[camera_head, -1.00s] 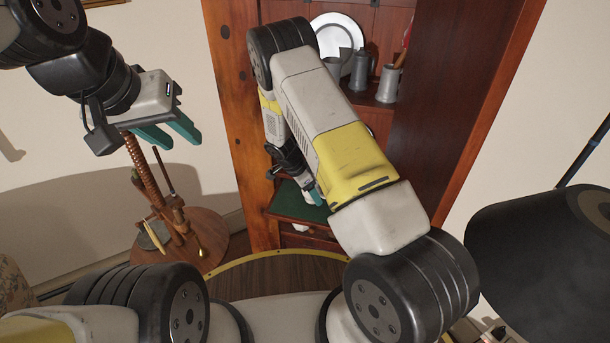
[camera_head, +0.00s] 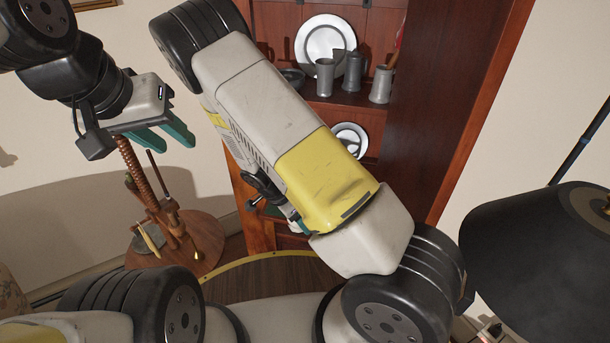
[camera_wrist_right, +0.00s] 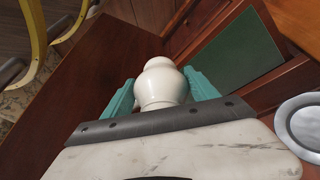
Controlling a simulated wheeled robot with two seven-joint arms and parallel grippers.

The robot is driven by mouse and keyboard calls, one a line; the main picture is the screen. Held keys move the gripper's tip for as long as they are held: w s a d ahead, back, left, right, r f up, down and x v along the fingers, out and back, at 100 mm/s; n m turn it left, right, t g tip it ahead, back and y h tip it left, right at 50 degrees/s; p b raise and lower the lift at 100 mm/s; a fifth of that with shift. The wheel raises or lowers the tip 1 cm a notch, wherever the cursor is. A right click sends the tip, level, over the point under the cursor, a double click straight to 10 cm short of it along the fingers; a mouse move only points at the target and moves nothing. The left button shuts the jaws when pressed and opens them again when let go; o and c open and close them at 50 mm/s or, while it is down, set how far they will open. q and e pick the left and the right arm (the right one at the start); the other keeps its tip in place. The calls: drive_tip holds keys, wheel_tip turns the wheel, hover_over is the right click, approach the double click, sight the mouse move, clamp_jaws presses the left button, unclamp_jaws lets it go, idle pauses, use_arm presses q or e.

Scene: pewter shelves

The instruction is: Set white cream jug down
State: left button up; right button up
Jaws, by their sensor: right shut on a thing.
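The white cream jug (camera_wrist_right: 161,84) shows in the right wrist view, round-bodied and glossy. It sits between the two teal fingers of my right gripper (camera_wrist_right: 160,92), which is shut on it. What lies directly under the jug is hidden by the gripper. In the head view my right forearm hides most of that gripper; only a bit of teal finger shows by the cabinet's lower part. My left gripper (camera_head: 165,132) is open and empty at the upper left, its teal fingers apart, above a small round table.
The wooden cabinet (camera_head: 455,110) holds pewter mugs (camera_head: 325,77) and a large plate (camera_head: 326,44). A green surface (camera_wrist_right: 236,50) and a plate rim (camera_wrist_right: 303,128) lie near the jug. A round wooden table (camera_head: 205,240) stands left; a dark lampshade (camera_head: 535,240) is at right.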

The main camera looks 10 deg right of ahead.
drive_tip(key=w+n, duration=0.1)
drive_tip(key=w, duration=0.3)
drive_tip(key=w+a+n+t, duration=0.1)
drive_tip(key=w+n, duration=0.1)
drive_tip(key=w, duration=0.1)
drive_tip(key=w+a+n, duration=0.1)
drive_tip(key=w, duration=0.3)
drive_tip(key=shift+w+f+n+t+y, duration=0.2)
drive_tip(key=shift+w+n+t+y, duration=0.1)
drive_tip(key=shift+w+t+y, duration=0.1)
drive_tip(key=w+d, duration=0.4)
drive_tip(key=d, duration=0.1)
drive_tip(key=w+d, duration=0.7)
drive_tip(key=d, duration=0.1)
drive_tip(key=shift+w, duration=0.15)
drive_tip(key=shift+w+d+f, duration=0.15)
drive_tip(key=shift+w+f, duration=0.05)
drive_tip(key=shift+f, duration=0.55)
drive_tip(key=o, duration=1.7)
drive_tip(key=shift+f, duration=0.15)
drive_tip(key=shift+c, duration=0.2)
